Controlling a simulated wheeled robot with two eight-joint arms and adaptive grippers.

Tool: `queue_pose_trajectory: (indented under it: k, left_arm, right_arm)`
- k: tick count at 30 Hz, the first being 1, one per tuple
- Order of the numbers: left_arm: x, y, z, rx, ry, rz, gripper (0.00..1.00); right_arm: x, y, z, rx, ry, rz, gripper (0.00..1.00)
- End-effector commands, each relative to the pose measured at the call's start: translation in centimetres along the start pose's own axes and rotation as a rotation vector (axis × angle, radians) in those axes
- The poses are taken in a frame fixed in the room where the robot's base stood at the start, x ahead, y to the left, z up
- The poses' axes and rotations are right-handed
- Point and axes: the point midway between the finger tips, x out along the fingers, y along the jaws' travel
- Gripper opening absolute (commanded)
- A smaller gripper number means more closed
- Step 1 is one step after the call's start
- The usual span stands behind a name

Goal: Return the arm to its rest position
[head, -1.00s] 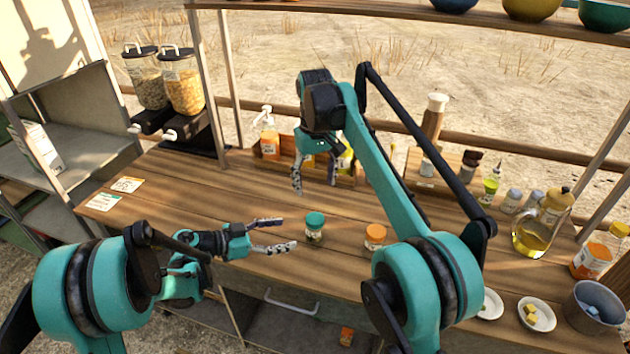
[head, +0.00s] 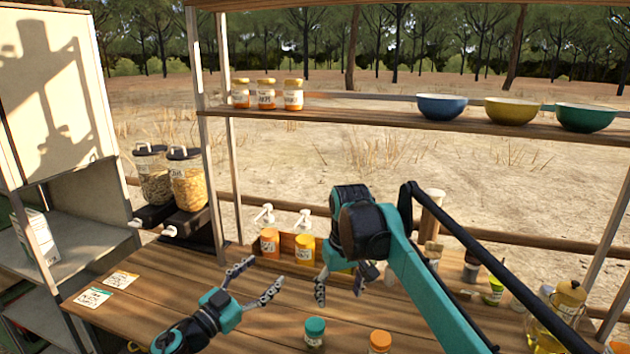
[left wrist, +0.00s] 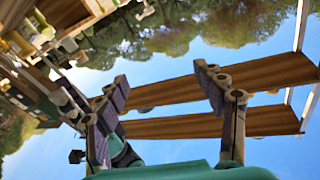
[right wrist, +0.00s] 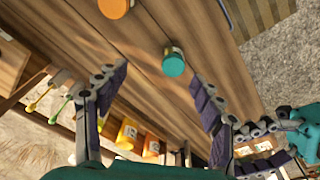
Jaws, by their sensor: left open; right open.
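My left gripper (head: 256,281) is open and empty above the left-middle of the wooden counter; its spread fingers (left wrist: 170,100) also show in the left wrist view against sky and shelf boards. My right gripper (head: 340,288) hangs over the counter's back part, partly hidden by its own dark wrist. In the right wrist view its fingers (right wrist: 155,100) are spread with nothing between them, above the counter.
A teal-lidded jar (head: 315,334) and an orange-lidded jar (head: 379,342) stand on the counter near the front. Pump bottles (head: 270,243) stand in a rack behind. Bowls (head: 441,106) and jars (head: 266,94) sit on the upper shelf. Two dispensers (head: 188,180) stand at left.

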Motion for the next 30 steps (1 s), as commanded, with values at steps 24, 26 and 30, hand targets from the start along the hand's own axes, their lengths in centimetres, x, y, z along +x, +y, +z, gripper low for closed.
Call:
queue_pose_trajectory:
  k: [24, 26, 30]
  left_arm:
    - [-26.5, 12.9, 9.1, -0.454, -1.055, -0.504, 0.69]
    - [-26.9, 13.9, 9.3, -0.464, -1.079, -0.477, 0.69]
    - [-27.1, 14.3, 9.4, -0.468, -1.09, -0.464, 0.69]
  right_arm:
    - [9.7, 3.2, 27.4, 0.328, 0.454, 0.112, 0.68]
    - [10.1, 3.2, 27.8, 0.333, 0.461, 0.113, 0.68]
    - [10.2, 3.2, 28.0, 0.335, 0.464, 0.114, 0.68]
